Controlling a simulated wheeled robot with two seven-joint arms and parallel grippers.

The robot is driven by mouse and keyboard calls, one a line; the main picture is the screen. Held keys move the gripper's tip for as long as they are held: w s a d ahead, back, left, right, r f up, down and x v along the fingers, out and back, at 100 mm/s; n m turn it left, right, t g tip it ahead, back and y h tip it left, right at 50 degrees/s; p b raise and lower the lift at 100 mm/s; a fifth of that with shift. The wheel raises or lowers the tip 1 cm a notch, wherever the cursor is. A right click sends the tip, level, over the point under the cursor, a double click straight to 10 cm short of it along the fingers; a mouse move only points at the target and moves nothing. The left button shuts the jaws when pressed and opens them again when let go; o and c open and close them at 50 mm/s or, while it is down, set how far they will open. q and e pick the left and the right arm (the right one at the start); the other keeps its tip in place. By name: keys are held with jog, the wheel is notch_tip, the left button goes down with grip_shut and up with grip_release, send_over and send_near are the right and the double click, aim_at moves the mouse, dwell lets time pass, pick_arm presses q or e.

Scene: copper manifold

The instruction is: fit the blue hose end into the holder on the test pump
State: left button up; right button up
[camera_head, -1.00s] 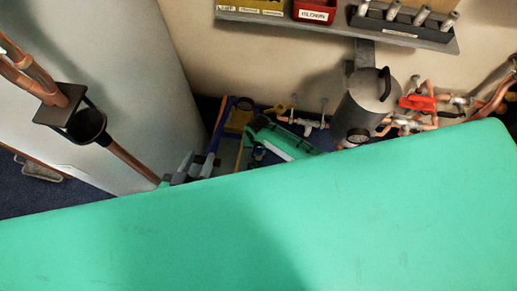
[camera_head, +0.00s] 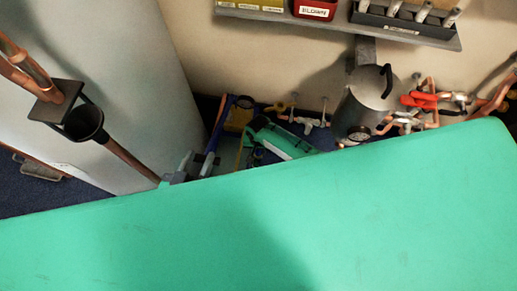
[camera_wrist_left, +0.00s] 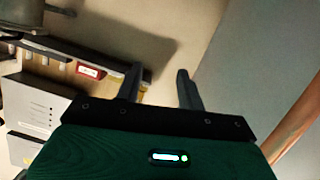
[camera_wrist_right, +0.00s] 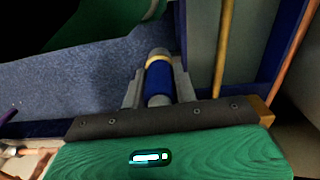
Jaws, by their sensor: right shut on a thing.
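In the right wrist view, my right gripper (camera_wrist_right: 157,90) is shut on the blue hose end (camera_wrist_right: 159,78), a short blue cylinder with a yellow band and a grey tip. A green body with a pale edge, likely the test pump (camera_wrist_right: 105,20), is at the top left of that view. In the head view, a green part with a white strip, likely the same pump (camera_head: 282,142), sits low by the wall, partly hidden. I cannot make out the holder. My left gripper (camera_wrist_left: 160,88) is open and empty in its wrist view. A large green surface hides much of the head view.
A grey cylinder with a gauge (camera_head: 366,105) and copper pipework with a red handle (camera_head: 420,100) stand to the right. A wall shelf (camera_head: 340,28) carries small bins. A black ring holder (camera_head: 84,122) with copper pipes is at the left.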

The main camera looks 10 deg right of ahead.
jog(key=o, duration=1.1)
jog(key=shift+o, duration=0.2)
notch_tip(320, 180, up, 5)
jog(key=shift+f+p, duration=0.15)
jog(key=shift+p, duration=1.05)
notch_tip(320, 180, up, 7)
jog(key=p, duration=0.2)
jog(key=shift+p, duration=0.4)
pick_arm(q)
jog(key=s+a+g+y, duration=0.3)
jog(key=a+g+y, duration=0.1)
jog(key=a+g, duration=0.3)
jog(key=shift+s+a, duration=0.2)
jog(key=shift+a, duration=1.15)
pick_arm(e)
jog(key=shift+r, duration=1.05)
